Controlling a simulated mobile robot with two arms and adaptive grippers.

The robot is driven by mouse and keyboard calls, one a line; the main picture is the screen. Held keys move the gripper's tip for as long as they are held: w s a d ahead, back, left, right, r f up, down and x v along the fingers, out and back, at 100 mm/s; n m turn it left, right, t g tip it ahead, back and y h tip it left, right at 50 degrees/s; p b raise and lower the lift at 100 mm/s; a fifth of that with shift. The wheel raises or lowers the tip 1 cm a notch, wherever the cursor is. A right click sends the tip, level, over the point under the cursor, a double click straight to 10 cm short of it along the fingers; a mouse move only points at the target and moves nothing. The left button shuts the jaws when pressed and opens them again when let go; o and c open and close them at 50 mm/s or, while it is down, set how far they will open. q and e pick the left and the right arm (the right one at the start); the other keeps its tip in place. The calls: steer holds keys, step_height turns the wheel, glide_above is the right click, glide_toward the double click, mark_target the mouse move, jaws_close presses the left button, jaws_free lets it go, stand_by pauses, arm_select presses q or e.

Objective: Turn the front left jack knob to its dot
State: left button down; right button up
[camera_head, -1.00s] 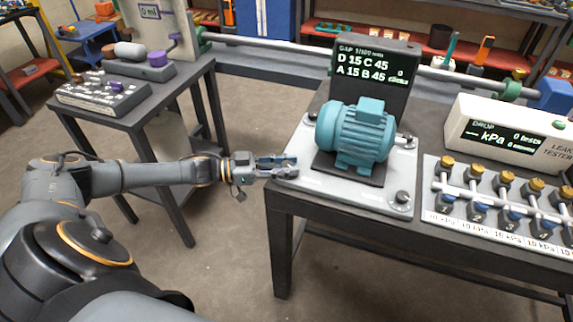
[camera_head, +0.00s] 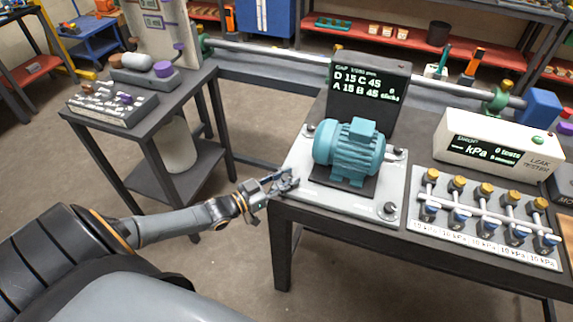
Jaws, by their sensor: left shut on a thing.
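A teal motor (camera_head: 350,148) stands on a pale base plate (camera_head: 335,202) at the near left corner of the dark table. Jack knobs show at the plate's front right corner (camera_head: 389,209), back right corner (camera_head: 398,153) and back left corner (camera_head: 311,128). My left gripper (camera_head: 287,181) is at the plate's front left corner, shut on the front left jack knob, which its fingers hide. That knob's dot cannot be made out. My right gripper is out of view.
A dark display (camera_head: 370,88) behind the motor reads D 15 C 45, A 15 B 45. A leak tester (camera_head: 499,143) and a rack of several valves (camera_head: 484,215) stand to the right. A side table (camera_head: 150,112) is at left, with open floor between.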

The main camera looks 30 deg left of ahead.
arm_select(q)
steer(key=n+y+p, duration=0.1)
steer(key=y+p, duration=0.1)
steer(key=n+t+y+p, duration=0.1)
steer(key=n+y+p, duration=0.1)
steer(key=y, duration=0.1)
steer(key=shift+d+r+n, duration=0.15)
steer(key=shift+r+n, duration=0.05)
steer(key=shift+n, duration=0.1)
steer(key=shift+f+n+y+p, duration=0.15)
steer(key=shift+n+y+p, duration=1.05)
steer(key=shift+y, duration=1.1)
steer(key=c, duration=1)
jaws_free()
steer(key=shift+s+f, duration=0.1)
steer(key=shift+s, duration=0.25)
steer(key=s, duration=0.3)
steer(key=s+d, duration=0.1)
steer(key=s, duration=0.3)
steer(key=s+d, duration=0.1)
steer(key=s, duration=0.3)
